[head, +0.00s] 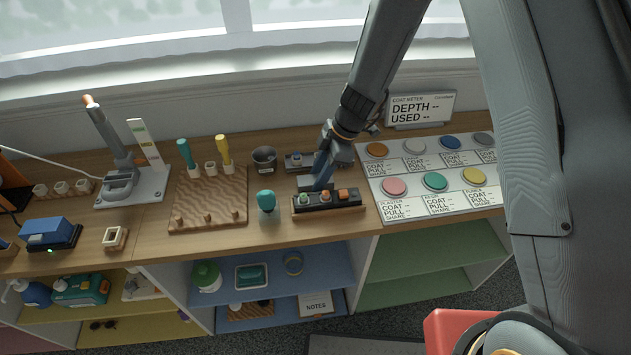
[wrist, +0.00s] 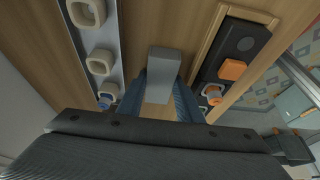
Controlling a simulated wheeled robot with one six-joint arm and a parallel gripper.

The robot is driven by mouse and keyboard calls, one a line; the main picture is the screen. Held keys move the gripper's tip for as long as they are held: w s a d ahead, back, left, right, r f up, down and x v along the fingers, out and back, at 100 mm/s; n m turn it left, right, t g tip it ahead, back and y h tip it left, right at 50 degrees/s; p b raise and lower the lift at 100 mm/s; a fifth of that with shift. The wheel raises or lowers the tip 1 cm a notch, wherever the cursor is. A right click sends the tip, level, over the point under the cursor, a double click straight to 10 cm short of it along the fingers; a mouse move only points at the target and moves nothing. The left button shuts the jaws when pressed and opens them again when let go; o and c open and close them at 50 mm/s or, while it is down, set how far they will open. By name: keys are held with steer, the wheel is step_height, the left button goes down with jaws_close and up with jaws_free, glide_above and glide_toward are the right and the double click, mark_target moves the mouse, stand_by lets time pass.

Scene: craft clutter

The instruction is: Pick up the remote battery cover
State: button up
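My gripper (head: 318,184) reaches down over the middle of the wooden worktop, just behind a dark rack. In the wrist view its two blue fingers (wrist: 160,98) stand on either side of a plain grey block-like piece (wrist: 166,61) and appear closed on it. I take this piece to be the remote battery cover, though no marking confirms it. I cannot tell whether the piece touches the worktop.
The dark rack (head: 330,201) with an orange block (wrist: 232,69) lies close to the right in the wrist view. A grey strip with pale sockets (wrist: 101,61) lies on the left. A teal-capped item (head: 266,200) and metal cup (head: 264,160) stand left of my gripper in the head view.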

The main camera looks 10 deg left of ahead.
steer(key=shift+r+p, duration=0.2)
steer(key=shift+p, duration=0.25)
steer(key=shift+c, duration=0.3)
steer(key=shift+w+r+b, duration=0.1)
steer(key=shift+r+b, duration=0.2)
steer(key=shift+r, duration=0.1)
step_height(320, 180, up, 8)
steer(key=b, duration=0.2)
steer(key=s+r+p, duration=0.2)
steer(key=s+p, duration=0.1)
steer(key=s, duration=0.5)
steer(key=shift+d+p, duration=0.25)
steer(key=shift+p, duration=0.05)
steer(key=shift+w+f+b, duration=0.15)
steer(key=shift+f+b, duration=0.05)
steer(key=shift+b, duration=0.45)
step_height(320, 180, down, 4)
steer(key=b, duration=0.5)
steer(key=shift+b, duration=0.95)
